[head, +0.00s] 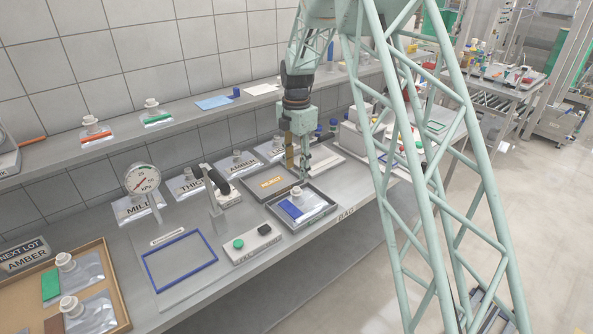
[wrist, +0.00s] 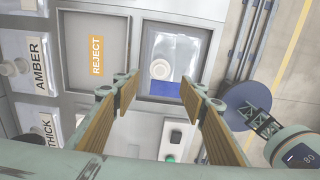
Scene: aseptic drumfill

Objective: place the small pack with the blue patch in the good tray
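The small clear pack with the blue patch (head: 291,208) lies flat in a grey-rimmed tray (head: 310,225) at the front of the bench. In the wrist view the pack (wrist: 178,62) shows a white round port and the blue patch at its lower end.
A box with a green button (head: 252,244) and a blue-outlined plate (head: 181,262) are left of the trays. A gauge stand (head: 143,180) and a dark-handled lever (head: 217,182) stand upright. Labelled packs (head: 187,186) line the back. A brown tray (head: 113,272) holds two packs.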

